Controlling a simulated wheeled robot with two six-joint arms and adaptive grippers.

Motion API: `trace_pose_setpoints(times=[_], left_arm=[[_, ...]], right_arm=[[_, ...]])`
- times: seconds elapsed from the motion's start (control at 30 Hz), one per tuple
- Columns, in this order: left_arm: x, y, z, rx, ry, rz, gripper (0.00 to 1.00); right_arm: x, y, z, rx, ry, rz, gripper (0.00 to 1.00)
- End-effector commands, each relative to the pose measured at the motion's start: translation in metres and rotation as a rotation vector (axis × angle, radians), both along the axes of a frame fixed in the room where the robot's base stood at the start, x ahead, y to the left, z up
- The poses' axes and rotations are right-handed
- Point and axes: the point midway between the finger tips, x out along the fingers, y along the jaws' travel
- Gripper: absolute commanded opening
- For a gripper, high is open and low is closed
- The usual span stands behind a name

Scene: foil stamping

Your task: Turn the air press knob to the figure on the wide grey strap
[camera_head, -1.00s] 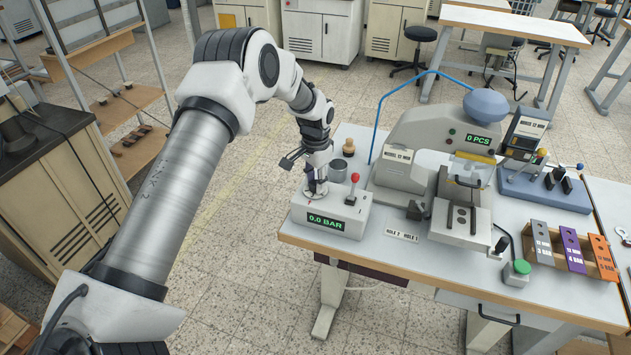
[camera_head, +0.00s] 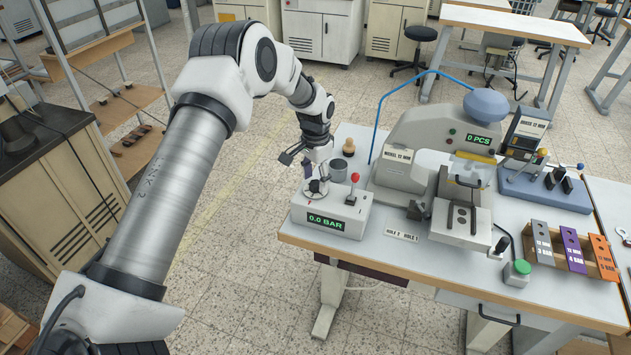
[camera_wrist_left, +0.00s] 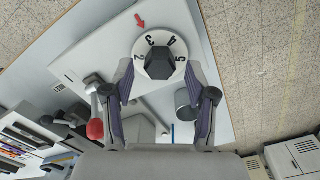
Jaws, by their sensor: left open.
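The air press knob (camera_wrist_left: 160,63) is dark and faceted on a white dial with black figures; 2, 3, 4 and 5 show. A red arrow (camera_wrist_left: 140,21) is beside the dial, nearest the 3. In the head view the knob (camera_head: 318,186) tops a white box whose display (camera_head: 325,222) reads 0.0 BAR. My left gripper (camera_head: 308,170) is open just above the knob; in the wrist view its fingers (camera_wrist_left: 158,78) show on either side of it, apart from it. The grey strap (camera_head: 541,242) lies at the right; its figure is too small to read surely. My right gripper is out of view.
A red-topped lever (camera_head: 355,180) and a grey cylinder (camera_head: 338,171) stand close to the knob. The stamping press (camera_head: 410,150) is to the right. Purple (camera_head: 572,249) and orange (camera_head: 602,257) straps lie by the grey one. A green button (camera_head: 521,267) is at the front.

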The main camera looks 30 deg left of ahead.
Motion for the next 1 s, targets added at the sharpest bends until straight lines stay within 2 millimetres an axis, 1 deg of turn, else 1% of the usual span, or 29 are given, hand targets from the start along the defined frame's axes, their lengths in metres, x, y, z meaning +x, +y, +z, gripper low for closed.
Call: trace_pose_setpoints(times=[0.03,0.2,0.3,0.4,0.57,1.0], left_arm=[[0.001,0.000,0.012,0.000,-0.003,0.000,0.57],[0.001,0.000,0.056,0.000,-0.003,0.000,0.57],[0.001,0.000,0.079,0.000,-0.002,0.000,0.57],[0.001,0.000,0.095,0.000,0.000,0.000,0.57],[0.000,0.000,0.104,0.000,0.003,0.000,0.57],[0.000,0.000,0.104,0.000,0.002,-0.001,0.57]], right_arm=[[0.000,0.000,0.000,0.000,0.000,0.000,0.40],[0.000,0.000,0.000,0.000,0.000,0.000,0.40],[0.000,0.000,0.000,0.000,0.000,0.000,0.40],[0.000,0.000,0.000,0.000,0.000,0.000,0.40],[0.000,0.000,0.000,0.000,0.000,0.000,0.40],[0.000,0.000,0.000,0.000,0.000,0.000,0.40]])
